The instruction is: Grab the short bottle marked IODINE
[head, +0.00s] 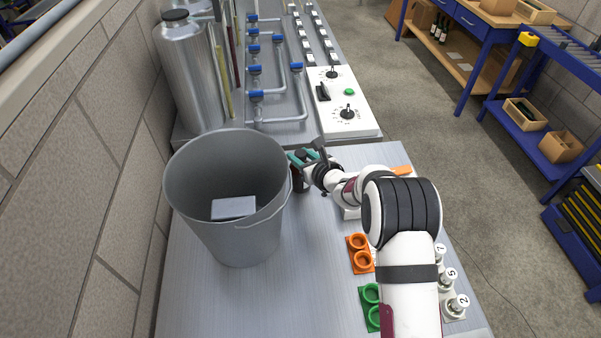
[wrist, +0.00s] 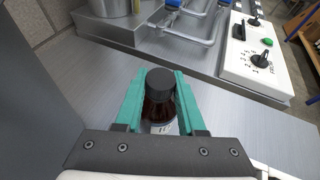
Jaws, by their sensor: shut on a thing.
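A short dark brown bottle with a black cap (wrist: 160,84) stands between the two teal fingers of my gripper (wrist: 157,105) in the wrist view. The fingers are shut on its sides. A pale label shows low on its front, mostly hidden, and I cannot read it. In the head view my gripper (head: 303,159) is just right of the grey bucket, with the dark bottle (head: 299,181) partly visible below the fingers. I cannot tell whether the bottle touches the table.
A grey bucket (head: 190,205) with a pale block (head: 234,208) inside stands close on the left. A white control panel (head: 345,100) and blue-valved pipes are behind. Orange holders (head: 361,262), green holders (head: 370,294) and numbered white pieces (head: 447,279) lie near the front right.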

